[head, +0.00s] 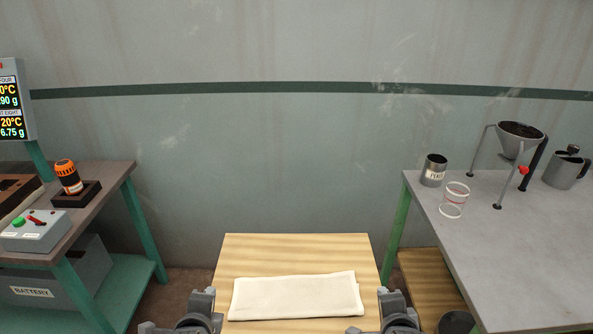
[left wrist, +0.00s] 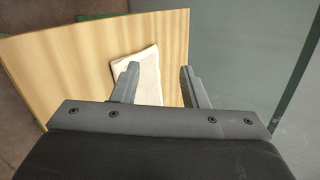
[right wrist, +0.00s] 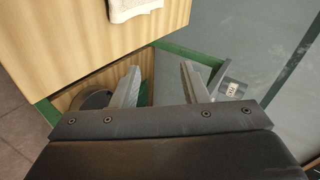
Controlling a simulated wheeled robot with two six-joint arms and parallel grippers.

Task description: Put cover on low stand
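A folded cream cloth, which looks like the cover (head: 297,297), lies flat on a light wooden top, which looks like the low stand (head: 295,252). The cloth also shows in the left wrist view (left wrist: 148,72) and partly at the top of the right wrist view (right wrist: 128,8). My left gripper (left wrist: 156,82) is open and empty, above the stand near the cloth's left end. My right gripper (right wrist: 160,82) is open and empty, beyond the stand's right edge. In the head view both grippers show at the bottom edge, one on each side of the cloth.
A grey table (head: 520,255) at right holds a can (head: 434,170), a clear glass (head: 454,200), a funnel on a stand (head: 520,140) and a metal jug (head: 566,168). A left bench (head: 110,180) holds a control box (head: 36,230) and an orange-topped item (head: 67,176). The stand's back part is bare.

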